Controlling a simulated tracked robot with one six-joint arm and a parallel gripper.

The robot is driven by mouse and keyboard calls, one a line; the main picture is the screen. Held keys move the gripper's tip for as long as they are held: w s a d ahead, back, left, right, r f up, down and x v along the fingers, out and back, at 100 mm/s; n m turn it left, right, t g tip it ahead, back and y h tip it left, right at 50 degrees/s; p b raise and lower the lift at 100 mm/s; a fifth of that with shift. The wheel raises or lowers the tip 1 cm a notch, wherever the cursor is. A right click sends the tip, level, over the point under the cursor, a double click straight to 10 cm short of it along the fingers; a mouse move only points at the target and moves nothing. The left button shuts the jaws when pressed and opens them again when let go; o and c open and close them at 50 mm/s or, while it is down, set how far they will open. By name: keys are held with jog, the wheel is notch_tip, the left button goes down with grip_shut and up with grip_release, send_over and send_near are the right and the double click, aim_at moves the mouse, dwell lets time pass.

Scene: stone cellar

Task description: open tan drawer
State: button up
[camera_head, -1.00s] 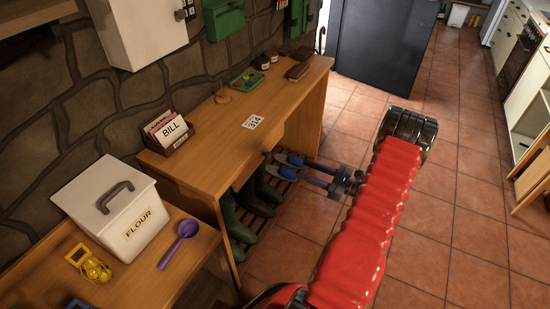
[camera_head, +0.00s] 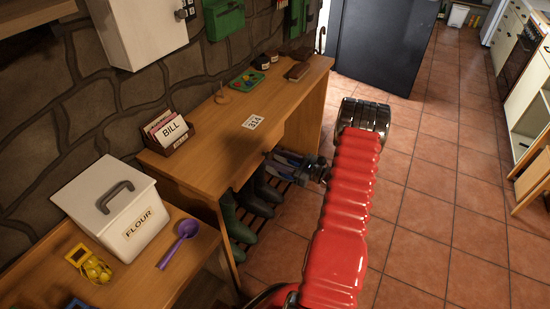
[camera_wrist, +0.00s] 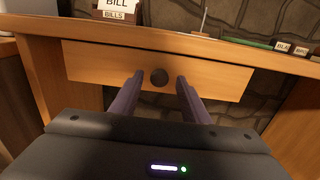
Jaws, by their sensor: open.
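The tan drawer (camera_wrist: 215,73) sits under the top of the wooden desk (camera_head: 222,118) and looks shut in the wrist view. Its round dark knob (camera_wrist: 159,77) is in the middle of its front. My gripper (camera_wrist: 158,82) is open, with one finger on each side of the knob as seen in the wrist view. I cannot tell whether the fingers reach around the knob or stop short of it. In the head view my gripper (camera_head: 275,160) is at the desk's front edge, and the drawer front is mostly hidden.
On the desk are a bill holder (camera_head: 168,133), a card marked 314 (camera_head: 252,121) and a green tray (camera_head: 247,80). Boots (camera_head: 240,215) stand on a slatted rack below. A flour bin (camera_head: 115,210) is on the nearer table.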

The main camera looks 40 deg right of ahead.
jog(key=shift+w+a, duration=0.15)
jog(key=shift+w, duration=0.35)
jog(key=shift+c, duration=0.7)
grip_shut()
